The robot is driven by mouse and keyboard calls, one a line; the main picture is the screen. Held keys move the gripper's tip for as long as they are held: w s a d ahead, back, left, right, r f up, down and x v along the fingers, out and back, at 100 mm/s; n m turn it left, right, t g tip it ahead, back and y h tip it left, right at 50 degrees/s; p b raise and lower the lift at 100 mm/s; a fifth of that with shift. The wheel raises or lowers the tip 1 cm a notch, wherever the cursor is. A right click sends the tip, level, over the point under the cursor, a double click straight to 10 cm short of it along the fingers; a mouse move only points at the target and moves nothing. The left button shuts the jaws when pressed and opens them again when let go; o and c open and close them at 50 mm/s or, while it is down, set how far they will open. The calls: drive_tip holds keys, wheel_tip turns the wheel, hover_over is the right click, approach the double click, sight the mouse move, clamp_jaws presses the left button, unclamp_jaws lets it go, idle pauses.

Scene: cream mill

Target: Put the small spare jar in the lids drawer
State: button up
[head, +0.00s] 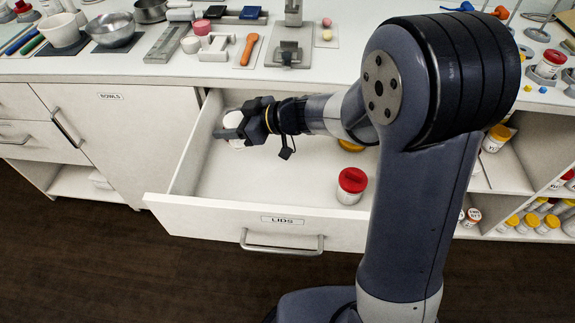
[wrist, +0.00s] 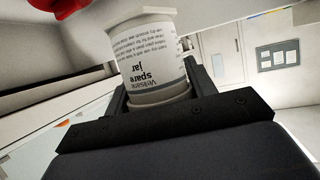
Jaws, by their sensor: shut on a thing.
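The small spare jar (wrist: 152,62) is white, with a printed label reading "spare jar", upside down in the wrist view. My gripper (wrist: 160,92) is shut on it, with one dark finger on each side. In the head view, my gripper (head: 230,131) is over the left part of the open lids drawer (head: 205,214), and the white jar (head: 234,118) shows partly behind the fingers. I cannot tell whether the jar touches the drawer floor. The drawer is pulled out, with a "LIDS" label and a bar handle on its front.
A red-lidded white jar (head: 351,186) stands in the drawer at the right. A yellow round item (head: 351,146) is farther back, partly behind my arm. The drawer's middle floor is bare. The counter (head: 130,68) above holds bowls and tools. Shelves with yellow-lidded jars (head: 496,138) are at right.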

wheel_tip(320, 180, down, 10)
drive_tip(key=b, duration=0.3)
drive_tip(key=shift+f+b, duration=0.15)
drive_tip(key=shift+b, duration=0.15)
drive_tip(key=o, duration=0.9)
drive_tip(key=shift+o, duration=0.2)
drive_tip(key=shift+r, duration=0.2)
drive_tip(key=p+v, duration=0.1)
drive_tip(key=v, duration=0.6)
drive_tip(key=shift+s+d+p, duration=0.1)
drive_tip(key=shift+d+p, duration=0.15)
drive_tip(key=shift+p, duration=0.15)
